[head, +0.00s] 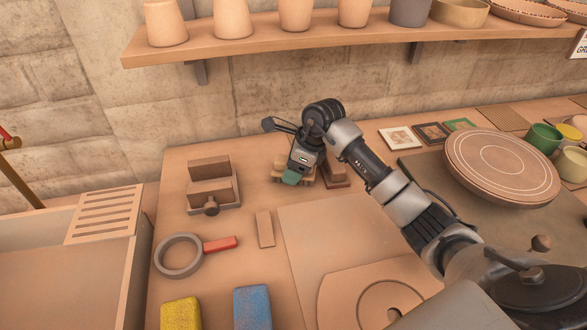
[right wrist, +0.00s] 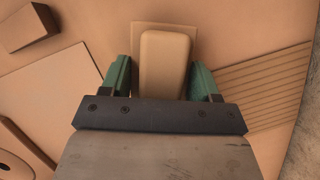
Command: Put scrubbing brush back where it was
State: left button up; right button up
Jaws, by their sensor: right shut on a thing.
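The scrubbing brush (right wrist: 164,62) shows in the right wrist view as a tan, rounded block between two green fingers. My right gripper (head: 292,178) is shut on it, low over the table's back part in the head view. A flat tan piece (right wrist: 137,34) shows around the block's far end; I cannot tell whether it is part of the brush or lies under it. The gripper hides most of the brush in the head view, so I cannot tell whether it touches the table. My left gripper is not in view.
A brown block (head: 335,174) stands close right of the gripper. A wooden clamp-like block (head: 212,190), a ring with red handle (head: 180,256), and yellow (head: 181,313) and blue (head: 253,307) blocks lie left. A round turntable (head: 500,168) stands right. A shelf (head: 290,38) of pots hangs above.

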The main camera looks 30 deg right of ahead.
jog(key=shift+f, duration=0.6)
jog(key=shift+f, duration=0.15)
jog(key=o, duration=0.9)
jog(key=v, duration=1.2)
jog(key=shift+b, duration=0.35)
